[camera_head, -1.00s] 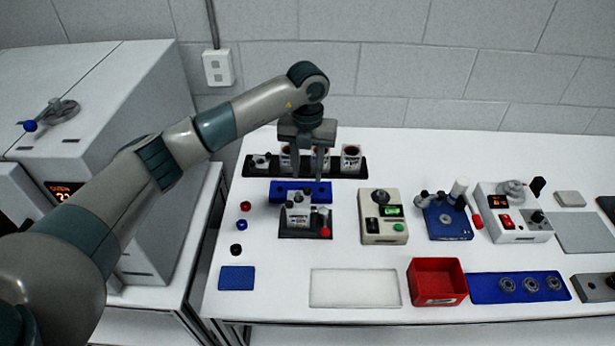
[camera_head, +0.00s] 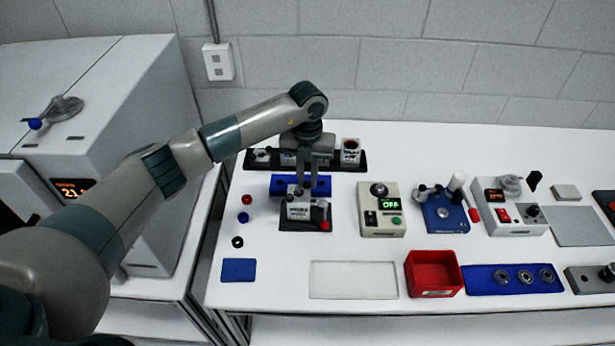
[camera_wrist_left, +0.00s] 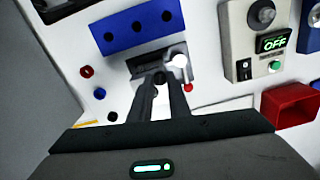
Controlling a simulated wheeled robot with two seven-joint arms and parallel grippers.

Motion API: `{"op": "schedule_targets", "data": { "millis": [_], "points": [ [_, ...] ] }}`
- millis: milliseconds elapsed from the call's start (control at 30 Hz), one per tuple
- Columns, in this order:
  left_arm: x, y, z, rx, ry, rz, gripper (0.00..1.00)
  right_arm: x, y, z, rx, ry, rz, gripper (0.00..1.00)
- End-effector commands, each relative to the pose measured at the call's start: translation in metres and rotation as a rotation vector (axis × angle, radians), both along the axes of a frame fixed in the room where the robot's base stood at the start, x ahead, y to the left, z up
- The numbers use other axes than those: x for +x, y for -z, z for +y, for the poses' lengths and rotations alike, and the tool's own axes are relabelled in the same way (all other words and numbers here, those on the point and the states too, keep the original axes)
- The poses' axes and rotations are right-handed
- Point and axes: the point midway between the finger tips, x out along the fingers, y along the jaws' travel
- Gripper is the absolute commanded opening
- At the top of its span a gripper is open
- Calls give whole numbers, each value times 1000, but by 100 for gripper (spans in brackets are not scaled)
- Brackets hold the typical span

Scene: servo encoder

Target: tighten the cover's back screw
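A small grey-and-white unit (camera_head: 300,210) with a cover sits on a dark fixture (camera_head: 292,226) with a red knob (camera_head: 325,226) at its right. My left gripper (camera_head: 307,188) points down over the back of the unit. Its fingers (camera_wrist_left: 162,80) are close together at the tips in the wrist view; whether something is between them is unclear. The back screw cannot be made out, being small or hidden by the fingers. My right gripper is out of view.
A blue block with holes (camera_head: 322,188) lies right behind the unit, and a black rack with cups (camera_head: 359,162) behind that. A beige box reading OFF (camera_head: 382,222) stands to the right. Small rings (camera_head: 244,217) lie left. A white mat (camera_head: 353,280) and red bin (camera_head: 432,272) are in front.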

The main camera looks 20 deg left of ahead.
Motion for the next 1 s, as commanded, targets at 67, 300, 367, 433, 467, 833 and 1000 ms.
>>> {"op": "schedule_targets", "data": {
  "millis": [67,300,367,433,467,833,1000],
  "points": [
    [0,0,0,0,1,0,0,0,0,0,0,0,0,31],
    [0,1,0,0,27,-1,0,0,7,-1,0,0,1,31],
    [1,2,0,0,43,-2,0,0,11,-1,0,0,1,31],
    [1,3,0,0,70,-2,0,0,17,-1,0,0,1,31],
    [1,3,0,0,83,-2,0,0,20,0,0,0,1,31],
    [1,7,0,1,348,-4,0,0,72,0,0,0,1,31],
    [1,7,1,1,507,-4,0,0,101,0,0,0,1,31]
  ]
}}
